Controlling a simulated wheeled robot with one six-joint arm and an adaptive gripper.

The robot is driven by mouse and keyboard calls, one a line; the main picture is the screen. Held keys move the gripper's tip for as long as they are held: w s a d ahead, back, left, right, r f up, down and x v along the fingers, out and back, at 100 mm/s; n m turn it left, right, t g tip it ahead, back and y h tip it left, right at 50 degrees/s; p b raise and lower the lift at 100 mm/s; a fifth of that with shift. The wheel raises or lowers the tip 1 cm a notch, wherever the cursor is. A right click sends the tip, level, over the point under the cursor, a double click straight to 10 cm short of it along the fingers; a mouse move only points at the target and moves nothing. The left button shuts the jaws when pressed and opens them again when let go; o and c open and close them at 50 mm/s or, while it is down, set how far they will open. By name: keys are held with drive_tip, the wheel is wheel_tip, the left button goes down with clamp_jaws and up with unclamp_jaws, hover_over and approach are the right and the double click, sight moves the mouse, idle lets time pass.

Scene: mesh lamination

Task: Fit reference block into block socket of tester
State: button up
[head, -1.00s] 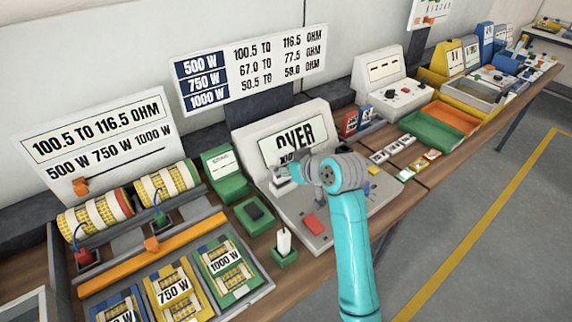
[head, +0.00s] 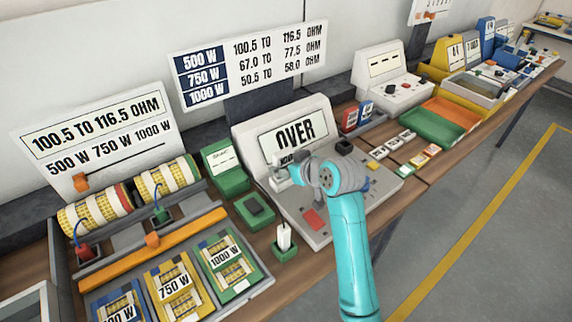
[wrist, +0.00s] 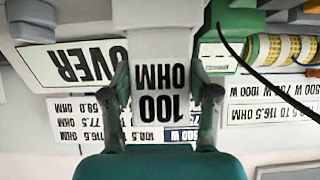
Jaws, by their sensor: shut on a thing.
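The reference block (wrist: 160,75) is white and marked "100 OHM"; it appears upside down in the wrist view. My gripper (head: 288,177) is shut on it, one finger on each side. In the head view a white part of the block (head: 279,174) shows at the left of the gripper, in front of the tester's display. The tester (head: 318,240) is a grey sloped console; its display (head: 293,136) reads "OVER", with a lower line partly covered. The block socket is not clearly visible, hidden around the gripper. I cannot tell whether the block touches it.
On the tester are a red button (head: 314,218) and a black part (head: 343,146). A green holder with a white piece (head: 284,240) and a green box with a black top (head: 255,209) stand close on the left. Green and orange trays (head: 432,124) lie to the right.

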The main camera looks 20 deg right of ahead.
drive_tip(key=shift+f, duration=0.75)
drive_tip(key=o, duration=1.5)
drive_tip(key=v, duration=1.2)
drive_tip(key=shift+s, duration=0.1)
